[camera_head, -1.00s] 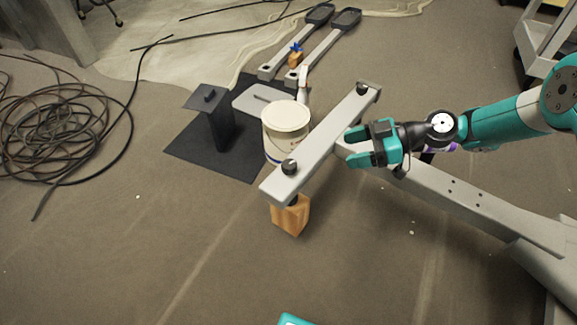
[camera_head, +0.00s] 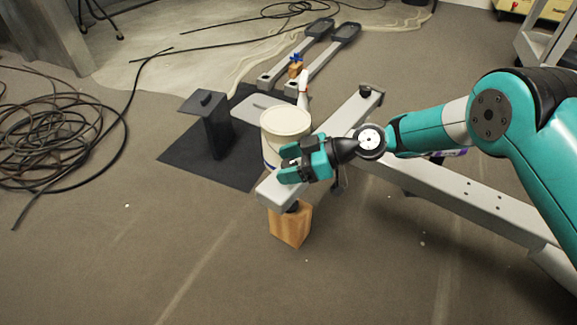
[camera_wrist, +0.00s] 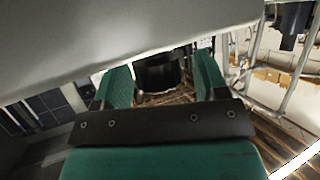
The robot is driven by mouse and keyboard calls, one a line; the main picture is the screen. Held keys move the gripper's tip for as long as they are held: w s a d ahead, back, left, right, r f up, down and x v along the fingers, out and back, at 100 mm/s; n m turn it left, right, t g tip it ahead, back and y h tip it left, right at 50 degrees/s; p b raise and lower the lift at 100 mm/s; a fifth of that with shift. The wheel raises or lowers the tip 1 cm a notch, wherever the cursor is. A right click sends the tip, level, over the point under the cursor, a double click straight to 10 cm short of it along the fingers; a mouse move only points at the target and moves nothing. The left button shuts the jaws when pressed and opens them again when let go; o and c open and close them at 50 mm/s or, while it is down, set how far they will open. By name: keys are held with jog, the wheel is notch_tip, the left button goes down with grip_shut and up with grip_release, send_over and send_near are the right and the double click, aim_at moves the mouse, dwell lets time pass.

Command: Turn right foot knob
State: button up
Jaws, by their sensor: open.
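The grey foot crossbar (camera_head: 325,137) of the elliptical frame runs from lower left to upper right in the head view. One black knob (camera_head: 365,90) stands on its far end. My gripper (camera_head: 287,164) is at the near end of the bar, with its teal fingers apart. In the wrist view a black knob (camera_wrist: 158,72) sits between the two open green fingers (camera_wrist: 162,85). I cannot tell whether the fingers touch it. The grey bar (camera_wrist: 120,35) fills the upper left there.
A wooden block (camera_head: 290,226) stands under the near end of the bar. A white bucket (camera_head: 286,122) is close behind the bar, near a black mat (camera_head: 190,158) with a black stand (camera_head: 214,130). Coiled cable (camera_head: 55,145) lies left. The front floor is clear.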

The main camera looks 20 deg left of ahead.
jog(key=c, duration=0.9)
jog(key=shift+r+t+p, duration=0.15)
jog(key=shift+t+p, duration=0.25)
jog(key=shift+p, duration=0.15)
